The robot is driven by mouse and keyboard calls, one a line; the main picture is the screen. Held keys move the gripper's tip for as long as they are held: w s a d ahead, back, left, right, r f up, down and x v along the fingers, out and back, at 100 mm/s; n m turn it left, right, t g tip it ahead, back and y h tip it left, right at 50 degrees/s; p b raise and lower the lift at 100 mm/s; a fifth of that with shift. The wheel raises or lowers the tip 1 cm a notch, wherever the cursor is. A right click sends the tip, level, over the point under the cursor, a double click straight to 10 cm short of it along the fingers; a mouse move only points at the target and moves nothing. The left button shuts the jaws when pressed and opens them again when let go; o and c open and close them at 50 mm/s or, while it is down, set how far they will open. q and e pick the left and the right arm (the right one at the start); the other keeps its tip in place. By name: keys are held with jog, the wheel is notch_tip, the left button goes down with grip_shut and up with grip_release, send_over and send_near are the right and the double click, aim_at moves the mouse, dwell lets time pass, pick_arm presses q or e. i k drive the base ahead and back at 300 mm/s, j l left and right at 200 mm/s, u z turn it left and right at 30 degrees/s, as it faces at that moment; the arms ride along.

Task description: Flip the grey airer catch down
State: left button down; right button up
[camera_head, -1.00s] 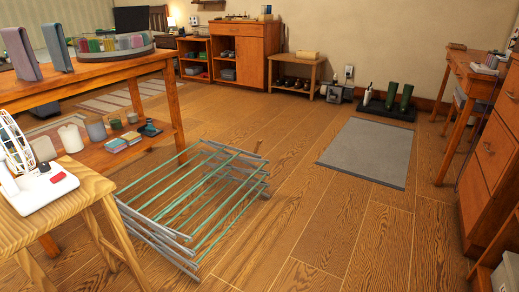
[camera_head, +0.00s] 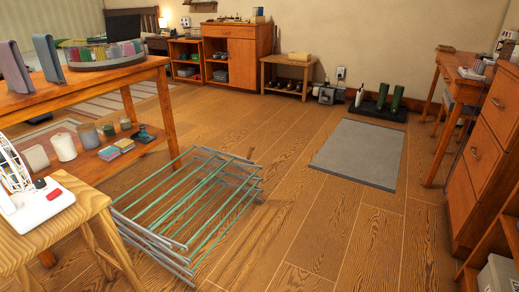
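The airer (camera_head: 190,203) is a low rack of grey and green rods standing on the wooden floor, left of the picture's middle. Its grey end bars face the near left, and a short brownish-grey piece sticks up at its far right corner. I cannot make out which part is the grey catch; it is too small or hidden at this distance. Neither of my grippers shows in the head view.
A wooden stool (camera_head: 62,215) with a white fan stands close at the near left. A long wooden table (camera_head: 100,83) is behind it. A grey mat (camera_head: 358,153) lies at the right. Wooden drawers (camera_head: 487,150) stand at the right edge. The floor between airer and drawers is clear.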

aim_at(251, 148)
jog(key=i+l+u, duration=0.35)
jog(key=i+l, duration=2.35)
